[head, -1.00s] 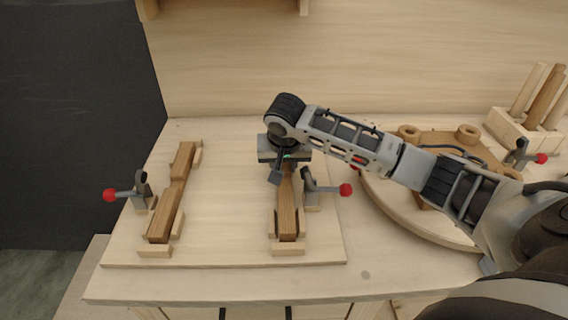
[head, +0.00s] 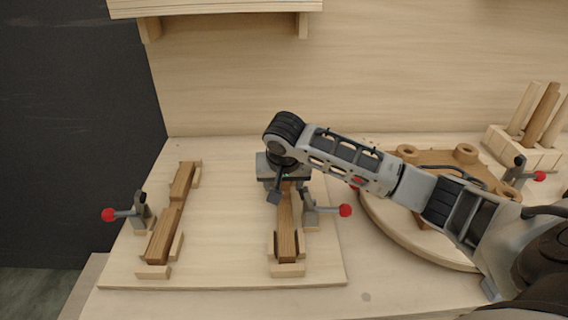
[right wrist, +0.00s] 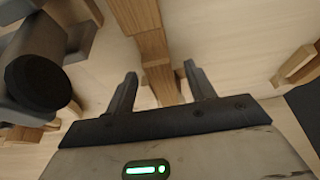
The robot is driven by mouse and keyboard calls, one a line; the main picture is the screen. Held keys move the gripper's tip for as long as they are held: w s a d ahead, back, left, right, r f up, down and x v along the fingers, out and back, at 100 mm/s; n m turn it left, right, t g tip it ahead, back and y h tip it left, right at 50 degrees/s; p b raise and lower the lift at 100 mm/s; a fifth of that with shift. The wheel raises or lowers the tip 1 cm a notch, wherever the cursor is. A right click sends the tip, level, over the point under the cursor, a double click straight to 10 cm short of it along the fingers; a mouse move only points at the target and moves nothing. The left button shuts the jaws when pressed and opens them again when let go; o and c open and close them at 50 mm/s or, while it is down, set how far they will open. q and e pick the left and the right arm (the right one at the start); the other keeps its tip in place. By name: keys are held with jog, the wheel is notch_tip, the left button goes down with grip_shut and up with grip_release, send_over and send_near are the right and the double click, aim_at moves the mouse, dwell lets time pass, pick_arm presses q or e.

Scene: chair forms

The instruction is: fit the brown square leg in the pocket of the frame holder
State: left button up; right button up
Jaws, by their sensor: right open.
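The frame holder (head: 225,260) is a pale wooden board with small blocks forming pockets. A brown square leg (head: 287,240) lies on its right side, its near end between pocket blocks. Its far end is hidden under my right gripper (head: 281,192). In the right wrist view my right gripper (right wrist: 161,84) is open, with one finger on each side of the brown leg (right wrist: 154,48) and gaps visible between. A second brown piece (head: 164,234) lies in the pocket blocks on the holder's left side. My left gripper is out of view.
Toggle clamps with red knobs stand beside the left piece (head: 110,215) and right leg (head: 345,211). A round wooden turntable (head: 400,235) lies right, under my right arm. A rack (head: 520,150) with upright rods stands far right. The holder's middle is clear.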

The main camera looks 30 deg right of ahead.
jog(key=v, duration=1.4)
jog(key=shift+r, duration=0.15)
jog(key=shift+s+a, duration=0.1)
